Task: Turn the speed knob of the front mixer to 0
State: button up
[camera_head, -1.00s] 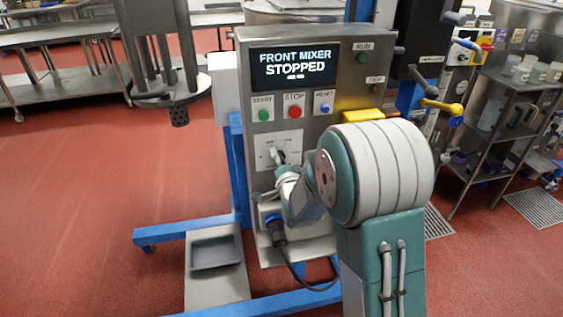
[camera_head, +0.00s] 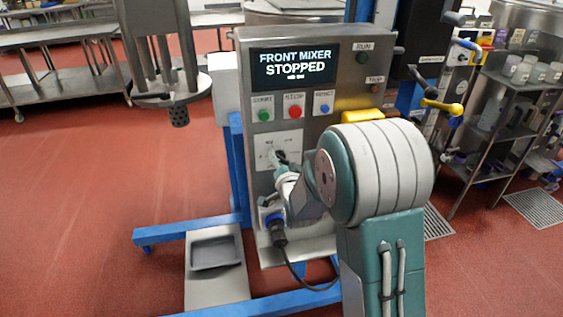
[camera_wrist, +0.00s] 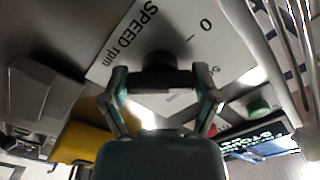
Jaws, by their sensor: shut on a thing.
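The front mixer's grey control panel (camera_head: 345,105) stands in front of me; its display (camera_head: 293,68) reads "FRONT MIXER STOPPED", with a smaller line too small to read. The white speed plate (camera_head: 290,142) is low on the panel. In the wrist view the plate (camera_wrist: 215,42) shows "SPEED rpm" and a "0" with a tick mark. The dark speed knob (camera_wrist: 160,65) sits between the fingers of my gripper (camera_wrist: 161,80), which is shut on it. In the head view my gripper (camera_head: 279,164) is at the plate and mostly hides the knob. The knob's pointer is not clear.
Green start (camera_head: 263,115), red stop (camera_head: 295,112) and blue reset (camera_head: 325,108) buttons sit above the plate. A yellow part (camera_head: 364,116) juts out at right. Open red floor lies left.

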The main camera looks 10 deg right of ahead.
jog(key=n, duration=0.4)
jog(key=shift+f+n, duration=0.15)
jog(key=shift+n, duration=0.15)
jog(key=shift+d+n, duration=0.1)
jog(key=shift+n, duration=2.2)
jog(key=o, duration=0.9)
jog(key=shift+c, duration=0.2)
jog(key=shift+s, duration=2.5)
jog(key=s, duration=0.7)
jog(key=shift+s, duration=0.2)
